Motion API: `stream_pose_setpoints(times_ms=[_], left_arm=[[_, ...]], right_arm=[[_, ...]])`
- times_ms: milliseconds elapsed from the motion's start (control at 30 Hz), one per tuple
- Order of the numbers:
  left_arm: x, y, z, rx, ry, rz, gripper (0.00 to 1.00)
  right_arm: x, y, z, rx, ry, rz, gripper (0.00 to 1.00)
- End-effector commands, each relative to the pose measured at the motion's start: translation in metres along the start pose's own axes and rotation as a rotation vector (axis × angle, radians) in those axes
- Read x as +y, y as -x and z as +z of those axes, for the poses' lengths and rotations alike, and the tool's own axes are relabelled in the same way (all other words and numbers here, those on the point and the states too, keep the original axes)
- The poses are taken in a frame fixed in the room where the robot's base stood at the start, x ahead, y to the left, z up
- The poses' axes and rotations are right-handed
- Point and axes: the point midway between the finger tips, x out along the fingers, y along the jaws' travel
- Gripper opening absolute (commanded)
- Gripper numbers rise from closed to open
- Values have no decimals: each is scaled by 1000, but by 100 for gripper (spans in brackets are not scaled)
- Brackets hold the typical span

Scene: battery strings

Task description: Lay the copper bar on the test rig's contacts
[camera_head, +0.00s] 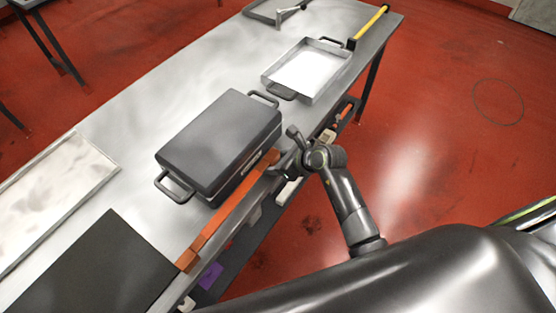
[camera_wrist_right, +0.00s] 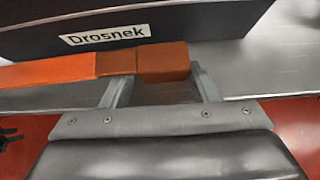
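The copper bar (camera_head: 232,212) is a long orange-brown bar with darker end blocks. It lies along the table's front edge, beside a dark case. My right gripper (camera_head: 284,166) is at the bar's far end. In the right wrist view, the gripper (camera_wrist_right: 164,88) has its fingers apart, and the bar's end block (camera_wrist_right: 162,62) lies across in front of them. The left finger's tip is behind the bar, and the right finger is just past its end. I cannot tell whether they touch. No test rig contacts can be made out. My left gripper is not in view.
The dark handled case (camera_head: 222,140), labelled "Drosnek" in the wrist view, stands close behind the bar. A metal tray (camera_head: 342,72) and a yellow-handled tool (camera_head: 370,26) lie farther along the table. A black mat (camera_head: 88,270) and a framed pale panel (camera_head: 52,200) lie at left.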

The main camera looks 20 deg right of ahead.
Motion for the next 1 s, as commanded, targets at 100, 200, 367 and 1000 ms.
stream_pose_setpoints(times_ms=[100, 200, 367, 1000], left_arm=[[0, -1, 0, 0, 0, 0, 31], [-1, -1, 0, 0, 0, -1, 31], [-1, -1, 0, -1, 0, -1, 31], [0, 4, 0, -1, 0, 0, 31]], right_arm=[[-1, -2, -10, 22, -5, -1, 67], [-1, -2, -11, 23, -4, -3, 67], [-2, -2, -12, 25, -3, -4, 67], [-3, 55, 2, 15, 1, -8, 67]])
